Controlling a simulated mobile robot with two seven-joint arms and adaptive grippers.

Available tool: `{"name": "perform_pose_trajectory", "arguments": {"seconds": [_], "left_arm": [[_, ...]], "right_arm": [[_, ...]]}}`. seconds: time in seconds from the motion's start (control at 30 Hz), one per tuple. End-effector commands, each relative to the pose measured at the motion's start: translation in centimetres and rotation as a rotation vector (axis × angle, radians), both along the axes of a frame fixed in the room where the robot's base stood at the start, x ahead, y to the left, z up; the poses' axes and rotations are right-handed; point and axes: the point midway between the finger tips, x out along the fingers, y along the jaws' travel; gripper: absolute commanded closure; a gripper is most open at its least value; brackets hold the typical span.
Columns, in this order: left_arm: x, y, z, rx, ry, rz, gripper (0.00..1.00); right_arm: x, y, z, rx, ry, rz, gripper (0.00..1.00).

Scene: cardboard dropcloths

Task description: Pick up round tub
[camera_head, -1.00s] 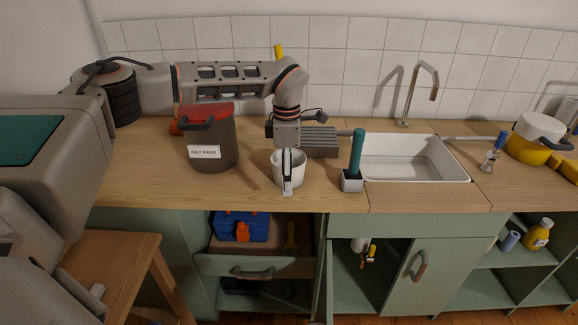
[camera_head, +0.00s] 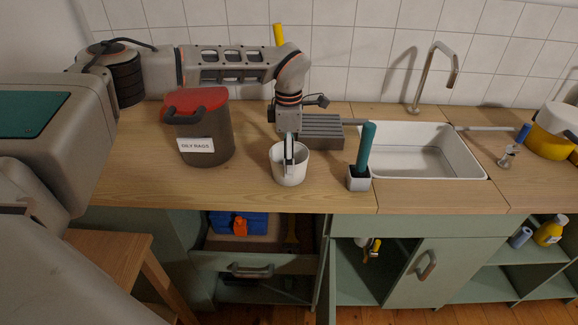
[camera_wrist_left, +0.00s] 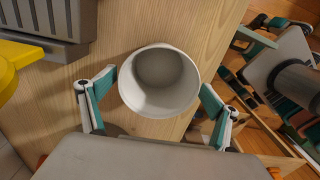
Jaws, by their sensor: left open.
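The round tub (camera_head: 302,168) is a white, open-topped, empty-looking pot standing upright on the wooden worktop, left of the sink. It also shows in the left wrist view (camera_wrist_left: 160,82), where I look down into it. My left gripper (camera_head: 289,163) points down at the tub in the head view, with one finger in front of its near side. In the left wrist view the open fingers of my left gripper (camera_wrist_left: 157,82) stand on either side of the tub, close to its wall. I cannot tell whether they touch it. My right gripper is not in view.
A dark bin with a red lid (camera_head: 208,135) stands left of the tub. A grey ribbed block (camera_head: 325,130) is behind it. A teal-handled brush in a holder (camera_head: 359,178) stands to the right, before the white sink (camera_head: 470,165). Below is an open drawer (camera_head: 210,262).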

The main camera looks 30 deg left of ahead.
Motion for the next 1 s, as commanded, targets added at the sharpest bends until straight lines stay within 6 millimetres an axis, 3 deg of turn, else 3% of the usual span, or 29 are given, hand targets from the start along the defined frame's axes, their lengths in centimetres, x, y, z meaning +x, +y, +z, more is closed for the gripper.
{"name": "perform_pose_trajectory", "arguments": {"seconds": [0.23, 0.57, 0.7, 0.73, 1.0], "left_arm": [[0.1, 0.0, -3.5, 0.0, 0.001, 0.001, 0.11], [0.1, 0.0, -4.1, 0.001, 0.0, 0.001, 0.11], [0.1, 0.0, -4.1, 0.001, 0.0, 0.001, 0.47], [0.1, 0.0, -4.1, 0.001, 0.0, 0.001, 0.52], [0.1, 0.0, -4.1, 0.001, 0.0, 0.001, 0.52]], "right_arm": [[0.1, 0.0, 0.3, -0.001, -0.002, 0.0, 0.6], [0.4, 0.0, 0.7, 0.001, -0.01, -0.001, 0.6], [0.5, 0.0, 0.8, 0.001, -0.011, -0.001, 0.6], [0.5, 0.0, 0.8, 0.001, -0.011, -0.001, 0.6], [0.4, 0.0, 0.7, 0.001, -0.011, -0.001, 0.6]]}}
